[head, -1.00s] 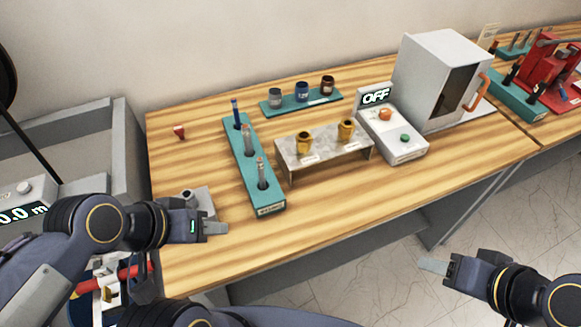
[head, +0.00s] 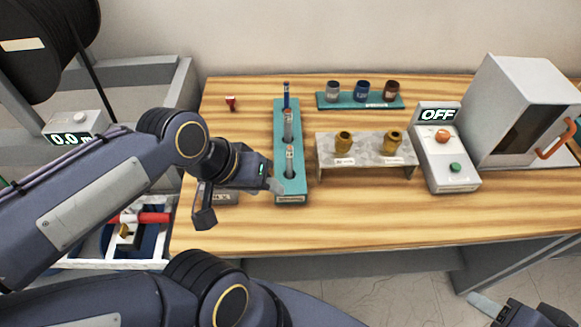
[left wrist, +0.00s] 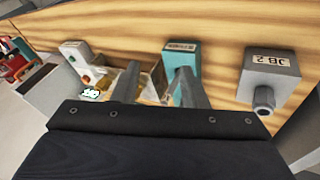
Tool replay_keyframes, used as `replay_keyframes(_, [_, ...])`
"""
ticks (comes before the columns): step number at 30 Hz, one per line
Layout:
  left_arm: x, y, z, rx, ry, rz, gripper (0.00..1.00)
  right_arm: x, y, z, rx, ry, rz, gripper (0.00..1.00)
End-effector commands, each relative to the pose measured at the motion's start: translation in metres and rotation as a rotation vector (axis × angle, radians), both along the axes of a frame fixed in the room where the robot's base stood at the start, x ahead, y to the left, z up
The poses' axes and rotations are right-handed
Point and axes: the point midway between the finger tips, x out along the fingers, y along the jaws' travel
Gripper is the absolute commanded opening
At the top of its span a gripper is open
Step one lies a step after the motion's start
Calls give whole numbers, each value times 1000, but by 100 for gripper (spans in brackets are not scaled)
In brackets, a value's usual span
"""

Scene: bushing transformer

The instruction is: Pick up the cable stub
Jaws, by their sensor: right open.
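Several slim upright pieces stand in a teal rack (head: 291,200), among them a blue-topped one (head: 287,95) and a grey one (head: 290,160) at the front. I cannot tell which thing is the cable stub; a small red piece (head: 231,103) also lies at the table's back left. My left gripper (head: 275,186) is over the rack's front left side, apart from the pieces. In the left wrist view its two fingers (left wrist: 157,92) are spread with nothing held between them. My right gripper (head: 484,303) is open and empty past the table's front edge.
A grey junction box (left wrist: 272,72) sits left of the rack, mostly behind my left arm in the head view. A marble stand (head: 367,174) with two brass pieces, a control box (head: 446,165) and a white oven-like machine (head: 520,115) stand rightward. The front table strip is clear.

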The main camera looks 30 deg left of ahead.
Motion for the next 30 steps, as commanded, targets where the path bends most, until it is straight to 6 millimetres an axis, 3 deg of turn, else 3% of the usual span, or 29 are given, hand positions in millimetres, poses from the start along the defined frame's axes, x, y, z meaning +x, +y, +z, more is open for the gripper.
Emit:
replay_keyframes(11, [54,21,-2,-12,257,291,40,0,0,-27,0,0,0,49])
replay_keyframes(18, [122,35,-16,45,466,683,40,0,0,-53,0,0,0,49])
replay_keyframes(21, [141,37,-21,68,508,814,40,0,0,-58,0,0,0,49])
replay_keyframes(25, [153,38,-24,83,528,900,40,0,0,-59,0,0,0,49])
replay_keyframes(30, [153,38,-39,86,533,916,40,0,0,-59,0,0,0,49])
